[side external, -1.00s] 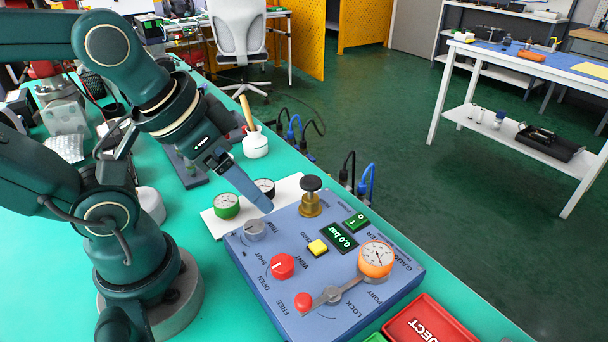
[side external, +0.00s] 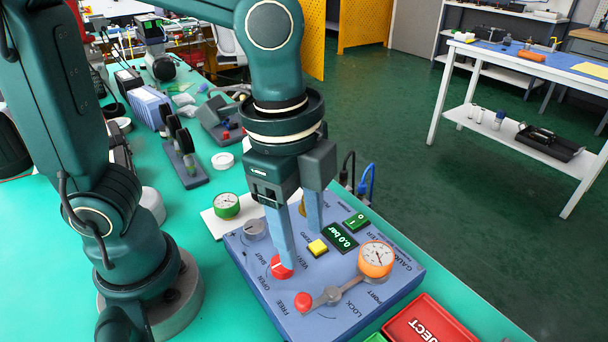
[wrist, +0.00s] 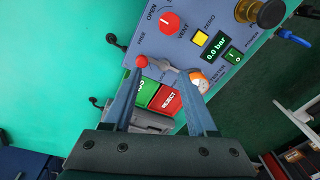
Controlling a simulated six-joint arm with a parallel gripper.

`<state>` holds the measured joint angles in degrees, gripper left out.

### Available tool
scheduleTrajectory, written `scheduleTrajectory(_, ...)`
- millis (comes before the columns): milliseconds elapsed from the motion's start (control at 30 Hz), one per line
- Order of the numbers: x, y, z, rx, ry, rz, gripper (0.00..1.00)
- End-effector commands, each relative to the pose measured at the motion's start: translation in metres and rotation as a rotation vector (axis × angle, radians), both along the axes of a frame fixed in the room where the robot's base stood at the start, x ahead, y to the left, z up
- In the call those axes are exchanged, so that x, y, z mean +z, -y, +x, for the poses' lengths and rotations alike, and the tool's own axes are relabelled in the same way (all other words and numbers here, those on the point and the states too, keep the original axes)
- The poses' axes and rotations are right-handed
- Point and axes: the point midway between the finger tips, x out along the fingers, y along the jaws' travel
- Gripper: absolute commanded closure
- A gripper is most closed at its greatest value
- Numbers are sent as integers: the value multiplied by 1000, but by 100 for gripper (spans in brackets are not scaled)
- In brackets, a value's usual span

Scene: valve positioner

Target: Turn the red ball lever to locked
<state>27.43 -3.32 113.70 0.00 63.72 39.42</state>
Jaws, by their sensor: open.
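The red ball lever (side external: 318,299) lies on the front part of the blue panel (side external: 258,288), with its red ball (side external: 303,302) beside the FREE label and away from LOCK. My gripper (side external: 300,250) is open and empty, pointing down over the panel behind the lever. In the side view one finger overlaps the red rotary knob (side external: 276,263); I cannot tell if it touches. In the wrist view the red ball (wrist: 141,61) and grey lever arm (wrist: 160,66) show near the tips of the open fingers (wrist: 161,73).
An orange gauge (side external: 376,258) stands right of the lever. A yellow button (side external: 318,247) and a green display (side external: 340,236) lie behind it. A brass valve with a black knob (wrist: 267,12) rises from the panel. A red REJECT bin (side external: 418,322) sits beside the front right edge.

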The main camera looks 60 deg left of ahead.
Motion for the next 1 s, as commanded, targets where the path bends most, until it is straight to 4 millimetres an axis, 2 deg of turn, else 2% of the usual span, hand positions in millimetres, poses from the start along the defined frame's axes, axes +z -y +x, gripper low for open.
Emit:
scheduleTrajectory(100,-14,18,-7,-93,-56,33,42)
scheduleTrajectory(233,-24,26,-15,-139,-89,54,42)
scheduleTrajectory(367,-33,27,-17,-146,-92,57,42)
scheduleTrajectory(700,-70,26,-17,-142,-91,56,42)
scheduleTrajectory(1000,-75,26,-16,-142,-88,54,42)
